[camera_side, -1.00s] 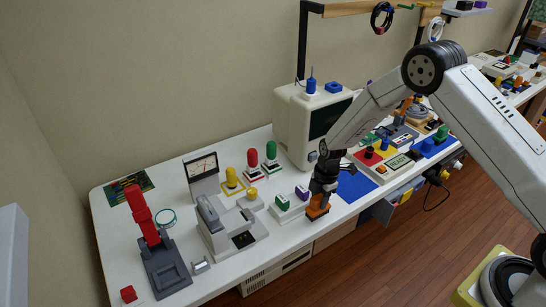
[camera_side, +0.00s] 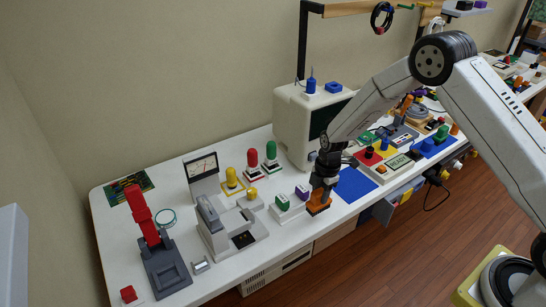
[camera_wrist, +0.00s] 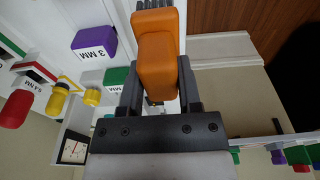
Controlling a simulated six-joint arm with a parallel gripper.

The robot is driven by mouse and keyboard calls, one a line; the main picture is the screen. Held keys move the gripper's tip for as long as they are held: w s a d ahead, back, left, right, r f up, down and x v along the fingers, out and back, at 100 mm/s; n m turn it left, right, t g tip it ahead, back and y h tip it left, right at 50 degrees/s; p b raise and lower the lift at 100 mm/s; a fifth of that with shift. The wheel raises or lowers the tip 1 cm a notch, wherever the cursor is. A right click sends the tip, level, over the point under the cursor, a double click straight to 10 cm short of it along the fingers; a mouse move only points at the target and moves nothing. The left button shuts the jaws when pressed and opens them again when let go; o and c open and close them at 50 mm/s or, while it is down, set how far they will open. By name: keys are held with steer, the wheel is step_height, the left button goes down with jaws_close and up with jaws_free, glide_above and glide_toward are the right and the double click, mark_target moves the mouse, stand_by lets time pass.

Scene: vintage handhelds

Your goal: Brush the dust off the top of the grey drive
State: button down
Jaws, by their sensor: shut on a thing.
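My gripper (camera_side: 322,186) is shut on an orange brush (camera_side: 318,204) near the front edge of the white bench, left of a blue mat. In the wrist view, the orange brush (camera_wrist: 157,62) stands between the two dark fingers of my gripper (camera_wrist: 158,92). The brush's lower edge looks dark in the side view. It appears just above the bench top; I cannot tell whether it touches. I cannot surely pick out the grey drive. A grey unit (camera_side: 384,210) juts from the bench front right of the brush, and its top is partly visible.
A white holder with green and purple blocks (camera_side: 290,207) stands just left of the brush. A beige monitor (camera_side: 290,122) stands behind. The blue mat (camera_side: 356,184) is bare. A red and grey press (camera_side: 165,262) and a grey stand (camera_side: 228,232) are at the left of the bench.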

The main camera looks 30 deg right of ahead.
step_height(320, 180, up, 22)
steer(key=r, duration=0.1)
steer(key=w+a+m, duration=0.3)
steer(key=a+m, duration=0.3)
steer(key=a, duration=0.4)
steer(key=w+a+f+m+t+h, duration=0.1)
steer(key=w+a+m, duration=0.2)
steer(key=a+m, duration=0.5)
steer(key=w+a+m, duration=0.4)
steer(key=a, duration=0.8)
steer(key=shift+s+f, duration=0.2)
steer(key=shift+f, duration=2.1)
steer(key=shift+f, duration=0.15)
steer(key=shift+f, duration=2.75)
